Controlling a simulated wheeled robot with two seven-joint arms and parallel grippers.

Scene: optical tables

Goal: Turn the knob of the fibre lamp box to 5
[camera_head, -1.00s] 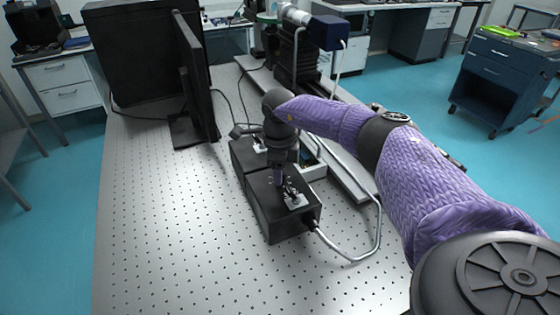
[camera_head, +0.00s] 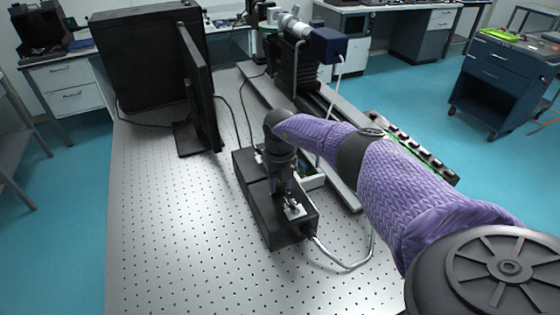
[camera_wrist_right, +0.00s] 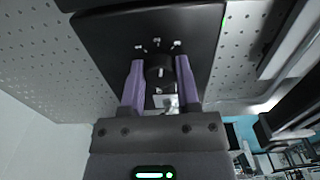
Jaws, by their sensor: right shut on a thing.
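The fibre lamp box (camera_head: 282,234) is a black box on the perforated optical table, with a grey light guide (camera_head: 345,266) leaving its front right corner. My right gripper (camera_head: 284,188) points down at its top. In the right wrist view the black face of the box (camera_wrist_right: 115,28) fills the top middle. The dark round knob (camera_wrist_right: 160,72), with a pale mark, sits between the purple fingers of my right gripper (camera_wrist_right: 160,66), which is shut on it. Small white marks lie beyond the knob; their numbers are too small to read. My left gripper is out of view.
Another black box (camera_head: 245,165) stands behind the lamp box. A black monitor (camera_head: 198,85) stands to the left. A rail (camera_head: 345,190) and a dark stage with a blue camera (camera_head: 328,45) are behind and right. The table's front left (camera_head: 180,240) is clear.

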